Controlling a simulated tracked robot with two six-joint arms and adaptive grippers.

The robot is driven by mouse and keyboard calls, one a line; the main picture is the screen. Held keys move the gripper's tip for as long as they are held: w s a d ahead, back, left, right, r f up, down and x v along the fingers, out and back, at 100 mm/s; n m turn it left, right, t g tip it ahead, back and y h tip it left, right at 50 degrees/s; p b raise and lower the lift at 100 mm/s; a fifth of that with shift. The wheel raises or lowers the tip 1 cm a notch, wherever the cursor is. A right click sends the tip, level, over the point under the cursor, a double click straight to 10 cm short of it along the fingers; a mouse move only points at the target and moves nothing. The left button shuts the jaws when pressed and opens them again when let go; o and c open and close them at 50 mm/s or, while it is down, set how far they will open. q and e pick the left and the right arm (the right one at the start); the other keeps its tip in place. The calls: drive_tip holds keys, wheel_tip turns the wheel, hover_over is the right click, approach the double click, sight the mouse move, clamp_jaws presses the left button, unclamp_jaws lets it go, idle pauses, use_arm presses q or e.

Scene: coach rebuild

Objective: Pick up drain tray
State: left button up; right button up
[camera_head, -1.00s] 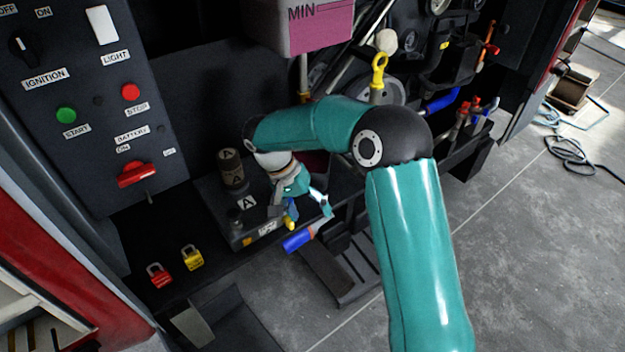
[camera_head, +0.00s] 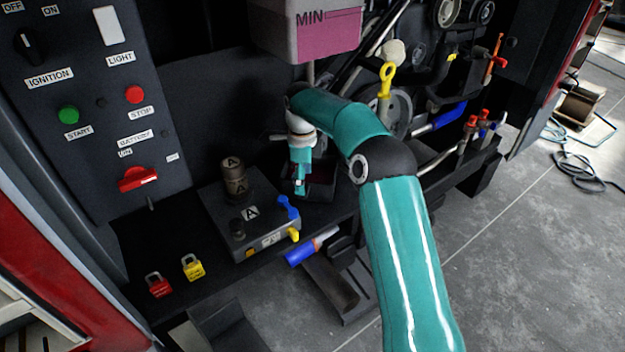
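A small dark open box with a dark reddish inside, which looks like the drain tray (camera_head: 322,190), sits on the black shelf under the pink-filled tank. My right arm comes in from the lower right and partly covers it. My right gripper (camera_head: 300,188) points down at the left side of this tray. Its fingers show edge-on and small, so I cannot tell their gap or whether they touch the tray wall. My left gripper is not in view.
Left of the tray is a grey box (camera_head: 262,228) marked A, with a filter-like cylinder (camera_head: 234,178) and a blue lever (camera_head: 288,207). Red (camera_head: 158,285) and yellow (camera_head: 192,267) padlocks lie further left. A blue-handled tool (camera_head: 300,255) is at the shelf edge. The tank (camera_head: 305,40) hangs above.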

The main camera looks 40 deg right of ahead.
drive_tip(key=shift+s+d+f, duration=0.1)
drive_tip(key=shift+f, duration=2.25)
clamp_jaws()
drive_tip(key=shift+r, duration=0.1)
